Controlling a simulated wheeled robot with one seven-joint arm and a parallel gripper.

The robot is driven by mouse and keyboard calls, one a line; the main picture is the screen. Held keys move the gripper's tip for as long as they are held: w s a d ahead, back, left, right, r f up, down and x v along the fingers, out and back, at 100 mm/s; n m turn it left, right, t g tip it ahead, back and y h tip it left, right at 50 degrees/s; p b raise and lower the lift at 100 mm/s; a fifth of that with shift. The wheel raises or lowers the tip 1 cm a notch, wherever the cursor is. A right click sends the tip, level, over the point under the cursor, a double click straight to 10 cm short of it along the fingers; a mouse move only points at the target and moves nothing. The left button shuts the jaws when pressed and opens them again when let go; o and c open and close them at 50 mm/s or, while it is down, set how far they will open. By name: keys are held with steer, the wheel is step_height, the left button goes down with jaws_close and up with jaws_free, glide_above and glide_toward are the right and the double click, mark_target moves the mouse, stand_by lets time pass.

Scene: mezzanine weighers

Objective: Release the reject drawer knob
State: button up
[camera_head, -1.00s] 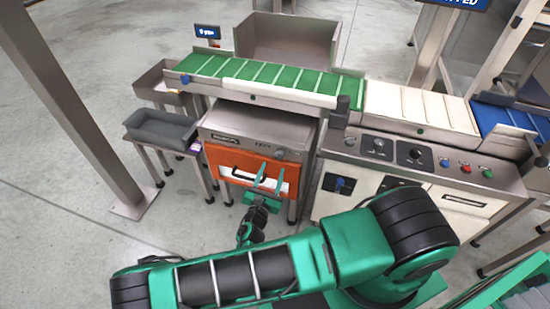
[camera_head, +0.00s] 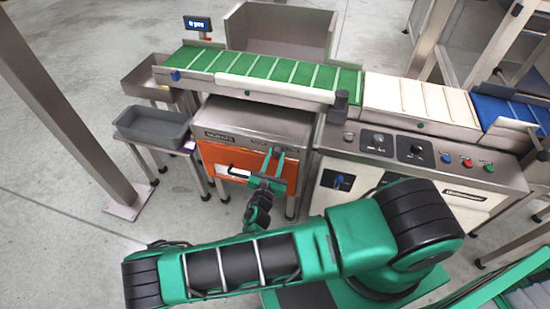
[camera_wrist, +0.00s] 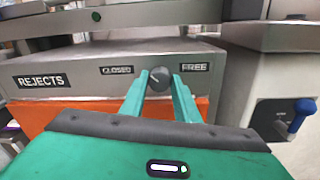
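The reject drawer knob (camera_wrist: 159,79) is a small dark round knob on the grey front panel, between the labels CLOSED and FREE. A light mark on it points up and left, toward CLOSED. My gripper (camera_wrist: 161,82) has its two green fingers apart, one on each side of the knob. Whether they touch it is not clear. In the head view my gripper (camera_head: 275,155) is at the panel's right part and hides the knob. The orange drawer front (camera_head: 224,163) lies below the panel, with a pale handle (camera_head: 238,171).
The green conveyor (camera_head: 265,73) runs above the drawer cabinet. The control cabinet (camera_head: 450,175) stands close on the right, with a blue-handled switch (camera_wrist: 301,115). A grey tray (camera_head: 150,128) stands at the left, near a metal post (camera_head: 75,115). The floor in front is open.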

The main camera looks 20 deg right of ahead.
stand_by(0.3)
steer(key=m, duration=0.4)
steer(key=shift+s+f+m, duration=0.1)
steer(key=shift+f+m, duration=0.05)
steer(key=shift+m, duration=0.25)
steer(key=m, duration=0.4)
steer(key=shift+m, duration=0.4)
steer(key=m, duration=0.4)
steer(key=shift+f+m+h, duration=0.15)
steer(key=shift+m+h, duration=0.15)
steer(key=shift+h, duration=0.1)
steer(key=shift+f+m, duration=0.1)
steer(key=shift+m, duration=1.9)
steer(key=o, duration=1)
steer(key=shift+o, duration=0.2)
